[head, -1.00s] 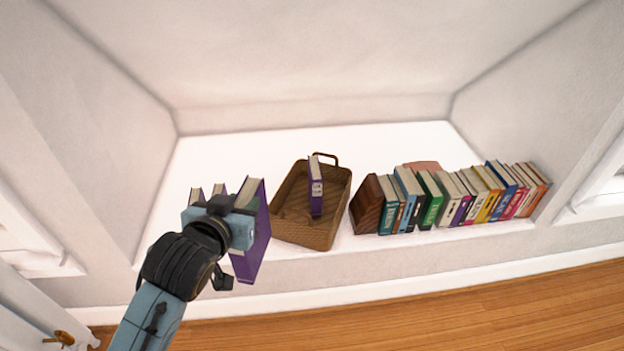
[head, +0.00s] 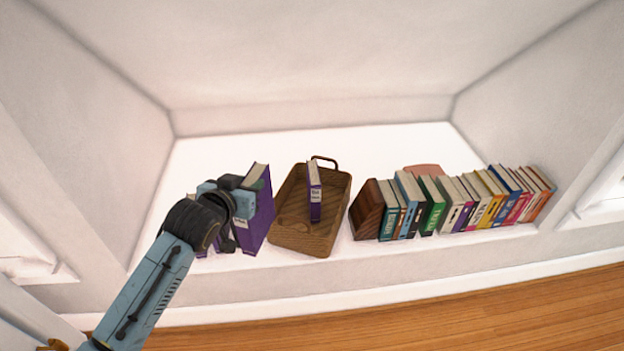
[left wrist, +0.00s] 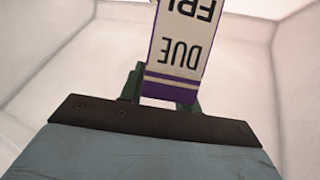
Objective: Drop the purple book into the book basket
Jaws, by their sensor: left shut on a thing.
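My left gripper (head: 236,192) is shut on a purple book (head: 258,212), held upright just left of the book basket. The held book also shows in the left wrist view (left wrist: 178,60), with its spine lettering upside down between the green fingers. The brown wooden book basket (head: 300,240) sits on the white ledge and has a raised handle at its back. Another purple book (head: 315,192) with a white label stands upright inside the basket. The held book is apart from that one; whether it touches the basket's left wall I cannot tell. My right gripper is not in view.
A row of several coloured books (head: 435,205) stands on the ledge right of the basket, with a dark wooden bookend (head: 366,210) at its left end. More purple books are mostly hidden behind my left gripper.

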